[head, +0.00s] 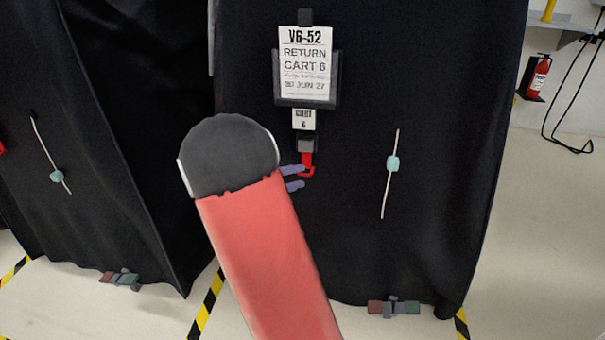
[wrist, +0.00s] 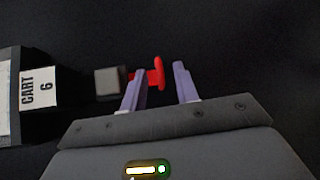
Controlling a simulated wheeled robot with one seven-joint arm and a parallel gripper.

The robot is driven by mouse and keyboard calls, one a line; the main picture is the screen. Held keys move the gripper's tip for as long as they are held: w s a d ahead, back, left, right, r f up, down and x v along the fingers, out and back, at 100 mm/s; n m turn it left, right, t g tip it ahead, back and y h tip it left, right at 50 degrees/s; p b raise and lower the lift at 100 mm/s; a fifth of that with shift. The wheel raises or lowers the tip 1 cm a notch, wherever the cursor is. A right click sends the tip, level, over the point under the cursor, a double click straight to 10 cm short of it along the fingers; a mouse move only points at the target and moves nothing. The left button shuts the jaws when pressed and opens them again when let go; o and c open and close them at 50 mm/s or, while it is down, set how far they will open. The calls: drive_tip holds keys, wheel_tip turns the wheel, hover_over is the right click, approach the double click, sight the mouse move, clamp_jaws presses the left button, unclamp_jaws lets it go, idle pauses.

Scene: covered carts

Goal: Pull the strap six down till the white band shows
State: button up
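The red strap (head: 307,160) hangs from a grey buckle (head: 306,144) under the small "CART 6" label (head: 304,120) on the black cover. My gripper (head: 302,177) is at the loop, one purple finger above the other. In the wrist view my gripper (wrist: 161,70) is open, with the red loop (wrist: 158,73) between the fingertips, apart from the right finger. Contact with the left finger is unclear. The grey buckle (wrist: 110,83) lies left of the fingers. No white band shows in either view.
A sign (head: 305,62) reading "V6-52 RETURN CART 6" hangs above. A pale cord with a light-blue bead (head: 393,163) hangs to the right. Another covered cart (head: 120,120) stands left. A fire extinguisher (head: 538,76) is on the far right. Bare floor lies to the right.

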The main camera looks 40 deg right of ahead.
sight(305, 174)
drive_tip(key=shift+s+d+f, duration=0.1)
drive_tip(key=shift+d, duration=0.75)
drive_tip(key=shift+s+d+f, duration=0.1)
drive_tip(key=shift+d, duration=0.7)
drive_tip(key=shift+c, duration=0.2)
clamp_jaws()
